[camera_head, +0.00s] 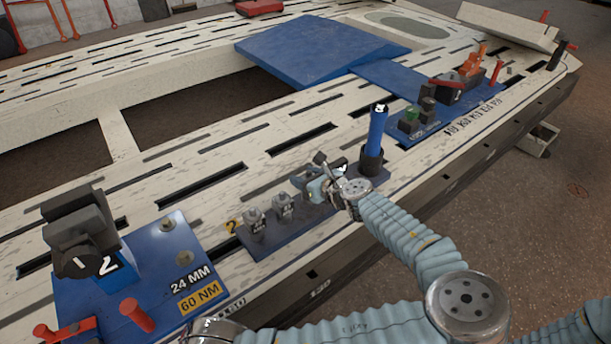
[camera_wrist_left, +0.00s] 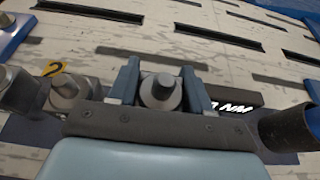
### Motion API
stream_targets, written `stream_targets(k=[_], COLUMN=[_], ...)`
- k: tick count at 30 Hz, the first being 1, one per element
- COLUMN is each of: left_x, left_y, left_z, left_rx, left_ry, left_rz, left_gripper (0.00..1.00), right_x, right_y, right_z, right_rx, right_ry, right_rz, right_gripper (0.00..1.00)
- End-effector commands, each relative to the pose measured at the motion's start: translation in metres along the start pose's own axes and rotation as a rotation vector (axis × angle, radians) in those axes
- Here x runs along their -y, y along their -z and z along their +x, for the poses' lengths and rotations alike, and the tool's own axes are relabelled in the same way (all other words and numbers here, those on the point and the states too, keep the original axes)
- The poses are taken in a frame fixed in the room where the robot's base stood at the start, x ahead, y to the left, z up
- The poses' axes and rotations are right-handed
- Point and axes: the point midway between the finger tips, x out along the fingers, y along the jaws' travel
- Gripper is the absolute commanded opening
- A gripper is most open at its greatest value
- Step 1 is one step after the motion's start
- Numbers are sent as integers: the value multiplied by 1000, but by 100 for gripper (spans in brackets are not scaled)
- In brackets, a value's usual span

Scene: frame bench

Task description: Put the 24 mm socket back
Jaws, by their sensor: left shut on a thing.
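My left gripper (camera_head: 318,190) is low over the right part of a dark socket rack (camera_head: 268,243) near the bench's front edge. In the left wrist view its two blue-grey fingers (camera_wrist_left: 161,90) are closed on either side of a grey metal socket (camera_wrist_left: 161,92). In the head view the gripper mostly hides this socket. I cannot tell whether it touches the rack. Two other grey sockets, one at the left (camera_head: 257,222) and one in the middle (camera_head: 283,206), stand upright in the rack. My right gripper is not in view.
A blue-handled tool (camera_head: 377,128) stands upright in a black holder just right of the gripper. A blue plate (camera_head: 150,270) marked 24 MM, 60 NM carries a dark clamp (camera_head: 80,240) and red handles. Another blue plate with fixtures (camera_head: 415,122) lies farther right.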

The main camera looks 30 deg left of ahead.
Motion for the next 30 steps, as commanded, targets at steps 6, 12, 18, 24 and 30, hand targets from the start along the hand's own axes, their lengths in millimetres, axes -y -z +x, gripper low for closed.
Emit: stream_targets(k=[6,12,18,24,30], left_x=[0,0,0,0,1], left_y=[6,6,6,3,-6], left_z=[2,3,2,1,-27], left_rx=[1,0,0,0,0], left_ry=[0,0,0,1,6], left_rz=[0,0,0,-1,1], left_gripper=[11,64,74,74,74], right_x=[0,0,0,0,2], right_y=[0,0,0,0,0], right_z=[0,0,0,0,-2], right_rx=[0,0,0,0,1], right_ry=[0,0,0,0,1], right_rz=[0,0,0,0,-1], right_gripper=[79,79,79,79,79])
